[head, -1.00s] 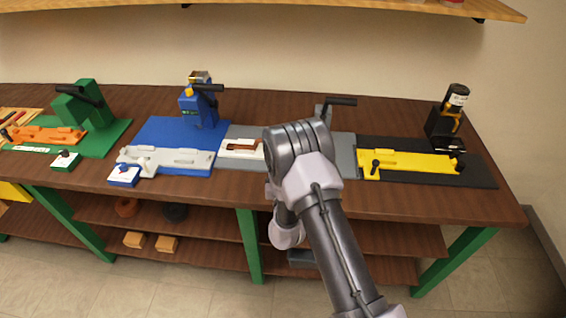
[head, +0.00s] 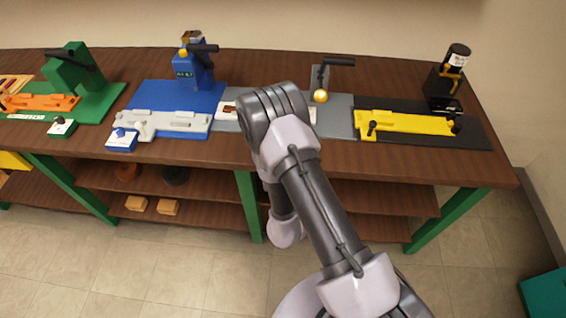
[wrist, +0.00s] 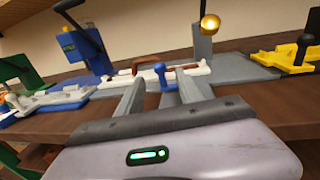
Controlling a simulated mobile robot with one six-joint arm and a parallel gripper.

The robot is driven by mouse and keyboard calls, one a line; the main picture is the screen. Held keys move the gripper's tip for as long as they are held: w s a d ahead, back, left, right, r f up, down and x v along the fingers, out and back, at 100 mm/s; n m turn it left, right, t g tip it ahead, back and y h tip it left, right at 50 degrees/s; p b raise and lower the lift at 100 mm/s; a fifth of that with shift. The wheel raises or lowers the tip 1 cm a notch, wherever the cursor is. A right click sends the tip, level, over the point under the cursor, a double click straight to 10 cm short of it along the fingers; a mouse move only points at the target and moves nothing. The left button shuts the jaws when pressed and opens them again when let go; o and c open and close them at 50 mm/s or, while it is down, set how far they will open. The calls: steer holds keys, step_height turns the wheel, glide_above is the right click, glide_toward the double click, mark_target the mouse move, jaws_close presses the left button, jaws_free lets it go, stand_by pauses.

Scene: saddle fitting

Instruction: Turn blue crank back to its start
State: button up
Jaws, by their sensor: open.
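The blue crank (wrist: 161,75) shows in the wrist view as a short upright handle with a round knob. It stands at the near edge of a white fixture (wrist: 147,78) with a brown insert, on the grey station. My gripper (wrist: 160,90) is open, with one grey finger to the left and one to the right of the crank. I cannot tell whether either finger touches it. In the head view my arm hides the crank, my gripper and most of the white fixture.
A grey post with a black lever and a gold ball (head: 320,96) stands behind. The blue station (head: 195,75) is to the left, with a grey fixture (head: 175,122). The yellow fixture (head: 405,123) is to the right. The table's front edge runs below.

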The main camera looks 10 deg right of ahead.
steer(key=s+a, duration=0.1)
steer(key=s, duration=0.6)
steer(key=shift+a, duration=0.1)
